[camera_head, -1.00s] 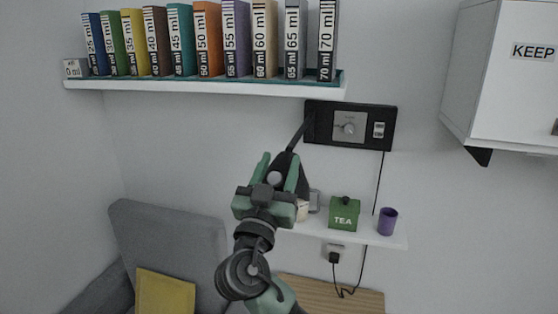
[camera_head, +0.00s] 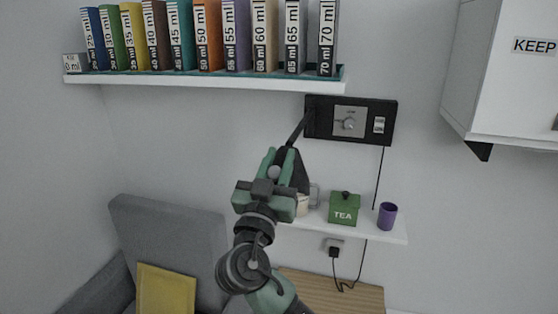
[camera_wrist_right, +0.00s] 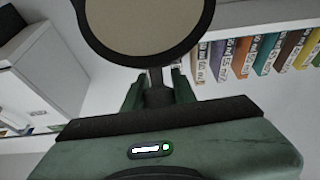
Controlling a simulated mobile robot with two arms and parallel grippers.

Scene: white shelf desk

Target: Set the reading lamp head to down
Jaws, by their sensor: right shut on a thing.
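The reading lamp has a thin black arm (camera_head: 299,130) that slants down and left from a black wall panel (camera_head: 318,125). Its dark head (camera_head: 300,174) sits at the arm's lower end, partly hidden behind my right gripper (camera_head: 277,160). In the right wrist view the lamp head (camera_wrist_right: 148,25) shows as a beige disc with a black rim, close above the fingers. My right gripper (camera_wrist_right: 157,90) is shut on a dark stub-like part of the lamp (camera_wrist_right: 157,96) next to the disc. My left gripper is in neither view.
A shelf (camera_head: 200,82) with several labelled binders runs above. A lower shelf (camera_head: 385,239) holds a green tea box (camera_head: 344,209), a purple cup (camera_head: 387,216) and a partly hidden pale mug (camera_head: 303,206). A white cabinet (camera_head: 500,90) hangs at the right. A grey chair (camera_head: 165,230) stands below left.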

